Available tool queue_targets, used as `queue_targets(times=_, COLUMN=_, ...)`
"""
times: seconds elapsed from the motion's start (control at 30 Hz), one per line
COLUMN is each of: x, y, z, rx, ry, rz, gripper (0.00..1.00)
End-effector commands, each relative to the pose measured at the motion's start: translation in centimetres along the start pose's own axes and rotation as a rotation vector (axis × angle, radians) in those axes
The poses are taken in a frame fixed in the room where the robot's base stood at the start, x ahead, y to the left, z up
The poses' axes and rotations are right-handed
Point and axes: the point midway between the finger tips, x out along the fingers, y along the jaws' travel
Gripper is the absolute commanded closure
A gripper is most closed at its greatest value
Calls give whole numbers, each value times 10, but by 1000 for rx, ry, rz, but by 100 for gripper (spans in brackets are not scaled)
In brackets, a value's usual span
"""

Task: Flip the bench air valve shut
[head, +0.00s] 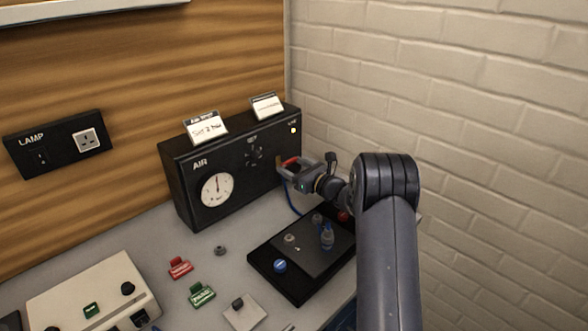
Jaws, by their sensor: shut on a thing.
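The black AIR box (182,184) stands at the back of the bench against the wood panel. It has a round white gauge (217,190) at its lower left and a dark knob (255,157) right of its middle. My gripper (285,169) is at the right end of the box's front, shut on a small red part that looks like the valve lever (291,161). The gripper hides most of the valve, so its exact angle cannot be told. A blue hose (293,201) hangs below the gripper.
A black tray (268,262) with small fittings and a blue knob lies below my gripper. Red (179,267) and green (201,294) tags lie to the left, near a beige box (75,290). A brick wall (470,110) closes the right side.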

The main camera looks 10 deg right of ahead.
Motion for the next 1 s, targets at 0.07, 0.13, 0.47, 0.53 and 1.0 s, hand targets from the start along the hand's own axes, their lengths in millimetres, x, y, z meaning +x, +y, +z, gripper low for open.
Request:
queue_targets(times=0.07, x=0, y=0, z=-1, rx=9, ry=1, rz=0, gripper=60)
queue_targets(times=0.13, x=0, y=0, z=-1, rx=9, ry=1, rz=0, gripper=60)
queue_targets(times=0.47, x=0, y=0, z=-1, rx=8, ry=1, rz=-1, gripper=21)
queue_targets(times=0.53, x=0, y=0, z=0, rx=7, ry=1, rz=-1, gripper=15)
queue_targets(times=1.0, x=-26, y=-1, z=-2, rx=5, ry=0, rz=-4, gripper=15)
